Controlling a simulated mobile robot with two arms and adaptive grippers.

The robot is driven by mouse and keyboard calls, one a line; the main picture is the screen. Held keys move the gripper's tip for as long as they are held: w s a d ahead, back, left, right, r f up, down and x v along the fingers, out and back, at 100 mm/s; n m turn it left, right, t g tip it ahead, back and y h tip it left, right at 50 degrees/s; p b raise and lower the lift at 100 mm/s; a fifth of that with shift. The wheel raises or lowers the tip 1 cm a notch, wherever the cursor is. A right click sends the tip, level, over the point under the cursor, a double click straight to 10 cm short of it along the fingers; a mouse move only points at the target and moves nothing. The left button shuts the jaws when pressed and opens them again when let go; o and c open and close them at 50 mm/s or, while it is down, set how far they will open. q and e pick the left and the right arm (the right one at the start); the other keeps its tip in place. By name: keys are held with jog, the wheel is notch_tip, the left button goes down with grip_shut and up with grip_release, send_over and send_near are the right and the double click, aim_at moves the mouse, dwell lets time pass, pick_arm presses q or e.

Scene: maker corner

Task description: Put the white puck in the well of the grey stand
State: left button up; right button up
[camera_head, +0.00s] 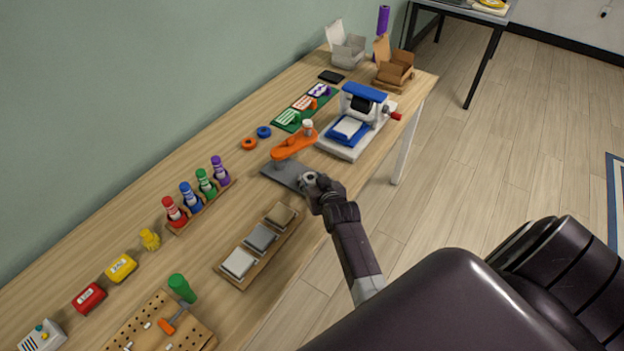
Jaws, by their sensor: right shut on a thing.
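A dark grey flat base (282,174) lies near the front edge of the table. An orange arm (292,146) extends over its far end. A small white round piece (307,126), which looks like the white puck, shows at the arm's far end. My right gripper (314,185) is at the near right end of the base. It is shut on a small light grey round piece (309,178) with a dark middle; the fingers hide part of it. I cannot tell whether this piece touches the base, or which part is the well. My left gripper is out of view.
A blue and white press (356,120) stands right of the orange arm. A wooden holder with grey tiles (261,237) lies left of my gripper. Orange (249,143) and blue (264,132) rings lie behind. Bare tabletop (233,165) shows beside the coloured bottles.

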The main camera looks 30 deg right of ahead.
jog(key=shift+f, duration=0.25)
jog(key=shift+f, duration=0.1)
jog(key=o, duration=0.8)
jog(key=shift+s, duration=0.1)
jog(key=shift+o, duration=1.3)
jog(key=shift+f, duration=0.15)
jog(key=shift+r, duration=0.3)
jog(key=v, duration=1.2)
jog(key=shift+r, duration=0.25)
